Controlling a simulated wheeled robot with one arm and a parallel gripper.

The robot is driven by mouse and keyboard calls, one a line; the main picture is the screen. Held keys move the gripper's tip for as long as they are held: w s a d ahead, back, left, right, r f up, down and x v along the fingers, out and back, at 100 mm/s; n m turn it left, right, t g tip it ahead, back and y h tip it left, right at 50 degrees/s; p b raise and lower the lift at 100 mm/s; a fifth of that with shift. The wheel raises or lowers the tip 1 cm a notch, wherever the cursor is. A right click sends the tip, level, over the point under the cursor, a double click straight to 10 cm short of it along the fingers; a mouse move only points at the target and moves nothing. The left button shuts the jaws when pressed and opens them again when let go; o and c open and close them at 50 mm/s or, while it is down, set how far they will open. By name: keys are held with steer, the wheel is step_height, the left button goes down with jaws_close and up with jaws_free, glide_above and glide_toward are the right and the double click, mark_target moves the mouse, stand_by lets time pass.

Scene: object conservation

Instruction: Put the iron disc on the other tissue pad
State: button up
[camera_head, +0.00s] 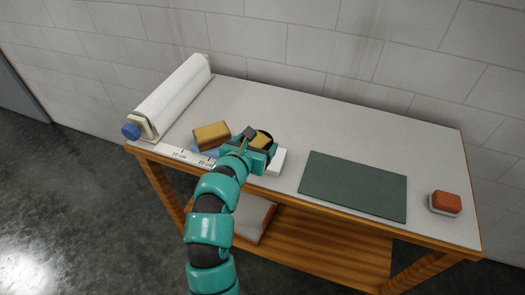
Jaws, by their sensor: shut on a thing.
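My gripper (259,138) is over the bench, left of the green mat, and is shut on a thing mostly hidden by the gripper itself. A dark, rounded edge shows at the jaws beside a yellow patch; I take the dark part to be the iron disc (268,136), though its outline is unclear. A white pad (278,162) shows partly from beneath the gripper; it may be a tissue pad. Whether the held thing touches it I cannot tell.
A white roll (175,95) with a blue end knob lies at the bench's left end. A marked strip (172,153) runs along the front edge. The green mat (353,185) is bare. An orange-red block (446,202) on a pale base stands at far right. The back is clear.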

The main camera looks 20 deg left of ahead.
mark_target(263, 146)
steer(key=w+f, duration=0.1)
steer(key=f, duration=0.1)
steer(key=w+f, duration=0.2)
steer(key=w+f+p, duration=0.1)
steer(key=w, duration=0.1)
steer(key=shift+d+f, duration=0.25)
steer(key=shift+f, duration=0.15)
steer(key=shift+w+f, duration=0.1)
steer(key=shift+f, duration=1.35)
steer(key=shift+a+p, duration=0.1)
steer(key=shift+p, duration=0.2)
steer(key=o, duration=1.7)
steer(key=shift+f, duration=0.2)
steer(key=shift+b, duration=0.3)
steer(key=b+v, duration=0.1)
steer(key=v, duration=1.1)
